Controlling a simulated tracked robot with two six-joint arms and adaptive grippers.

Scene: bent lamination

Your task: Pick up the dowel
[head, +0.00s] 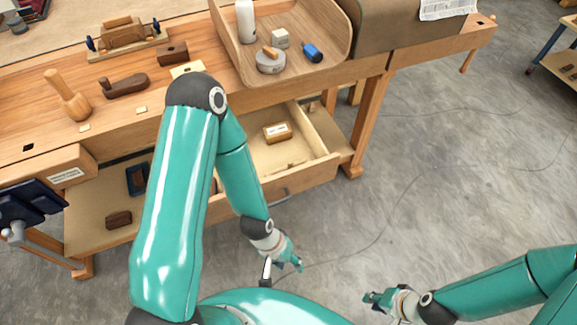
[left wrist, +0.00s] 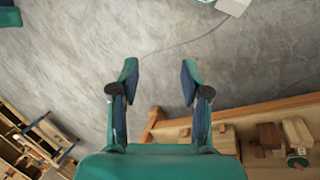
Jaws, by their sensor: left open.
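I cannot pick out a dowel for certain in either view. My left gripper (head: 284,266) is over the floor in front of the open drawer (head: 322,160) of the workbench. In the left wrist view its two fingers (left wrist: 158,72) are spread apart, with only grey floor showing between them. My right gripper (head: 376,299) is low over the floor at the lower right, away from the bench, too small to tell whether open or shut. The drawer holds a small wooden block with a white label (head: 277,132); my left arm hides part of the drawer.
The workbench top (head: 125,115) carries a mallet (head: 69,97), a hand plane (head: 123,86) and a curved wooden tray (head: 335,55) with a white bottle (head: 245,22). A vise (head: 30,205) juts out at the left. The floor (head: 450,170) at the right is mostly clear, with a thin cable.

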